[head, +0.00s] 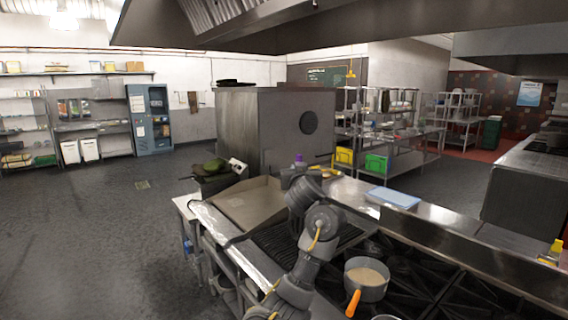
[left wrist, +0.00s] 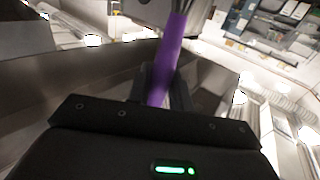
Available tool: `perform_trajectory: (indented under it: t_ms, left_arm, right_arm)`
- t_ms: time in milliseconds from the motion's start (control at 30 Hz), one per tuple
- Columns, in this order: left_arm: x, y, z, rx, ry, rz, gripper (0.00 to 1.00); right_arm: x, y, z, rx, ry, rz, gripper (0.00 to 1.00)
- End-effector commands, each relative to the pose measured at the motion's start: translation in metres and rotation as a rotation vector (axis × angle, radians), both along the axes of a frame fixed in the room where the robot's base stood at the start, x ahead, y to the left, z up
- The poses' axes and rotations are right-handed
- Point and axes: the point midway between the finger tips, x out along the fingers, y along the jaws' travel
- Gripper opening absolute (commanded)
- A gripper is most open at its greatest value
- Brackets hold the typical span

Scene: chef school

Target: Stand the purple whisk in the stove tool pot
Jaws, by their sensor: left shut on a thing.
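The purple whisk (left wrist: 170,52) is in the left wrist view, its smooth purple handle running up between the fingers of my left gripper (left wrist: 163,88). The gripper is shut on the handle. Thin wires show at the top edge of that view. In the head view a small purple bit of the whisk (head: 299,158) shows above my left gripper (head: 297,171), at the far end of the stove line. The arm hides most of the whisk there. I cannot make out the stove tool pot in either view. My right gripper is not in view.
A saucepan (head: 366,279) with an orange handle stands on the black burner grates (head: 425,276). A flat griddle (head: 246,203) lies left of my arm. A blue-white board (head: 393,197) lies on the steel ledge behind. A large steel block (head: 265,130) stands beyond.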

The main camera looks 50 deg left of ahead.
Motion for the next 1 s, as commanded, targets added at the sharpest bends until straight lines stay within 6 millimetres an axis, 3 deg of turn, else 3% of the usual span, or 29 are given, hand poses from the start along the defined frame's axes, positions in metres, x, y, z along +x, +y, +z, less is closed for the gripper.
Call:
perform_trajectory:
  t_ms: [167, 267, 467, 600, 867, 1000]
  left_arm:
    - [0.007, -0.063, -0.039, 0.003, 0.009, -0.195, 0.0]
    - [0.005, -0.11, -0.072, 0.005, 0.016, -0.334, 0.0]
    - [-0.016, -0.208, -0.144, 0.006, 0.019, -0.626, 0.0]
    - [-0.04, -0.268, -0.186, -0.004, 0.011, -0.793, 0.0]
    - [-0.089, -0.363, -0.237, -0.017, -0.005, -0.983, 0.0]
    - [-0.095, -0.392, -0.267, -0.014, -0.009, -0.974, 0.0]
  right_arm:
    - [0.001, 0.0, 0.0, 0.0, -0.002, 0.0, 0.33]
    - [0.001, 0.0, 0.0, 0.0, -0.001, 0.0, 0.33]
    - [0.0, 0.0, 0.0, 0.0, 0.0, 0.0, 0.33]
    - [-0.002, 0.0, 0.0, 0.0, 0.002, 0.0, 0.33]
    - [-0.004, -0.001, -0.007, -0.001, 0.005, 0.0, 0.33]
    - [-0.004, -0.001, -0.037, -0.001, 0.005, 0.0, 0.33]
